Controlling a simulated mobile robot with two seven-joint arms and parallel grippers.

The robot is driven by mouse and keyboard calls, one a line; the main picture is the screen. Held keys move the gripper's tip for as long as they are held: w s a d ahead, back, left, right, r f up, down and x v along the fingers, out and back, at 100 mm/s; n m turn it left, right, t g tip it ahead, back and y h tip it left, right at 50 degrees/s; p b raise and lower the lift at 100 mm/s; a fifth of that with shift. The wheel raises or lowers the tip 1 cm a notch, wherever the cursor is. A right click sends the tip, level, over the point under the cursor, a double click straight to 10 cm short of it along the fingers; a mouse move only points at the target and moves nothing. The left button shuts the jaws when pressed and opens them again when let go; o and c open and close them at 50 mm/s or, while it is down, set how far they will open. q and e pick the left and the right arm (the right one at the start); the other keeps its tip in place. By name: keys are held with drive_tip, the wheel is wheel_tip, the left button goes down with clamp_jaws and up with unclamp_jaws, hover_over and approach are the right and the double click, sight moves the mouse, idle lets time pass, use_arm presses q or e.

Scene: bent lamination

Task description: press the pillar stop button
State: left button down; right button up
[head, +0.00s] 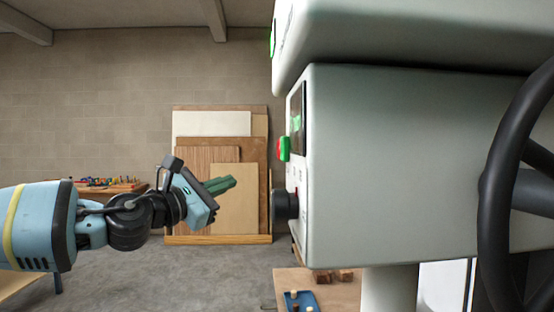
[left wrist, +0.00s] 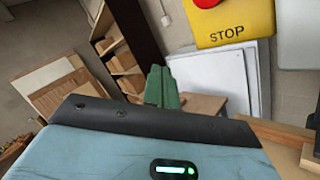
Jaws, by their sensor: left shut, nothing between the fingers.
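The stop button shows in the left wrist view as a red button (left wrist: 207,3) cut off by the top edge, on a yellow box (left wrist: 230,25) marked STOP. I cannot make out this yellow box in the head view. My left gripper (head: 230,183) is shut and empty, its green fingers held in open air left of the grey machine housing. In the left wrist view its fingertips (left wrist: 161,72) point up the picture, below and left of the yellow box, with a visible gap. My right gripper is not in view.
The grey machine housing (head: 410,160) fills the right, with a red and green switch (head: 284,149), a black knob (head: 285,205) and a black handwheel (head: 495,190). Wooden boards (head: 235,195) lean at the back wall. A workbench with a blue tray (head: 300,301) is below. Open floor lies between.

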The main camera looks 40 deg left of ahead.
use_arm(q)
drive_tip(key=s+r+m, duration=0.3)
drive_tip(key=r+m, duration=0.1)
drive_tip(key=r, duration=0.2)
drive_tip(key=shift+r, duration=0.4)
drive_tip(key=shift+a, duration=0.1)
